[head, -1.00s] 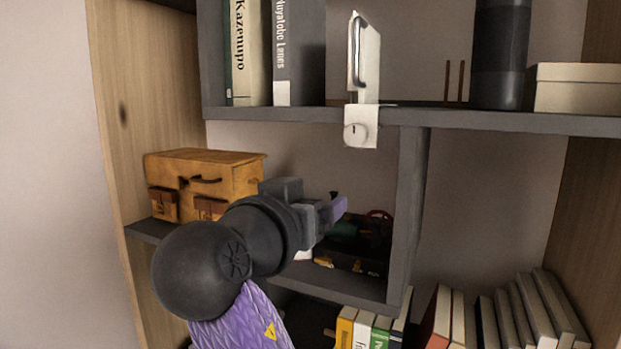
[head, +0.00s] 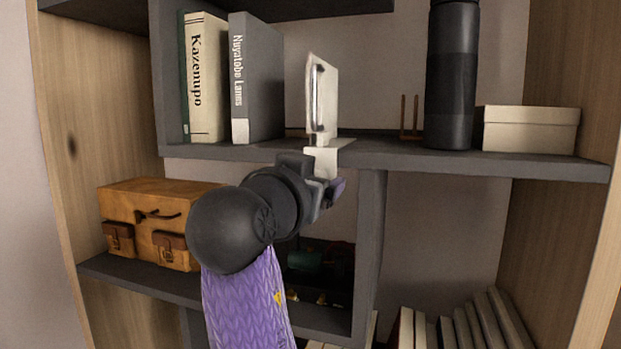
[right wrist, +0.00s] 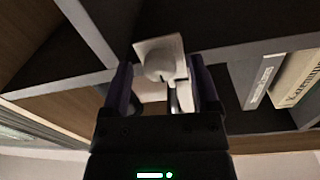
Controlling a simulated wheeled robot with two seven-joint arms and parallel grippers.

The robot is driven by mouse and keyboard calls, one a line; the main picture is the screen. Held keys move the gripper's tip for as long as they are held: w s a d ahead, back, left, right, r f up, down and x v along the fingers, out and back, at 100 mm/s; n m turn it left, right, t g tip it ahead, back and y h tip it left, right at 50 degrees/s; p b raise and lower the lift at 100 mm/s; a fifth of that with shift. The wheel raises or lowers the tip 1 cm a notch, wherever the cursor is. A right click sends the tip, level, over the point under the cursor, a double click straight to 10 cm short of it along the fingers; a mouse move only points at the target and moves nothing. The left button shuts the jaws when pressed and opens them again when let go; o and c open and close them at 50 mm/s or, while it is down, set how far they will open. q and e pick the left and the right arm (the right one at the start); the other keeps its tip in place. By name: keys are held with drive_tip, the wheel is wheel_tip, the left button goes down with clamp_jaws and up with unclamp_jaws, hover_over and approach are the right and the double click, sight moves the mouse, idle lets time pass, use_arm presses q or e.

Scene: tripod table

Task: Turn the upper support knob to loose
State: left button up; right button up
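A white bracket (head: 322,95) with a metal handle stands at the front edge of the upper shelf. Its lower plate (head: 326,162) hangs over the edge. In the right wrist view, a round pale knob (right wrist: 158,66) sits on that plate (right wrist: 172,46). The knob is hidden behind my gripper in the head view. My right gripper (head: 325,190) is just below and in front of the plate. In the right wrist view its purple fingers (right wrist: 159,70) are apart, with the knob between or just beyond their tips. I see no clear contact. My left gripper is not in view.
The dark upper shelf (head: 450,160) runs just above my gripper. It holds books (head: 255,80), a black bottle (head: 452,75) and a white box (head: 530,130). An orange case (head: 150,215) stands on the lower shelf at left. A vertical divider (head: 368,250) is right of my gripper.

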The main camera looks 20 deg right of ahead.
clamp_jaws()
drive_tip(key=shift+n, duration=0.3)
drive_tip(key=shift+f+n+t+y+p, duration=0.15)
drive_tip(key=shift+n+t+p, duration=0.15)
drive_tip(key=shift+n+p, duration=4.9)
drive_tip(key=shift+r+n+t+y+p, duration=0.15)
drive_tip(key=shift+n+t+p, duration=0.15)
drive_tip(key=shift+n+p, duration=4.85)
drive_tip(key=shift+f+n+b, duration=0.1)
drive_tip(key=shift+n+b, duration=0.65)
drive_tip(key=shift+n, duration=0.1)
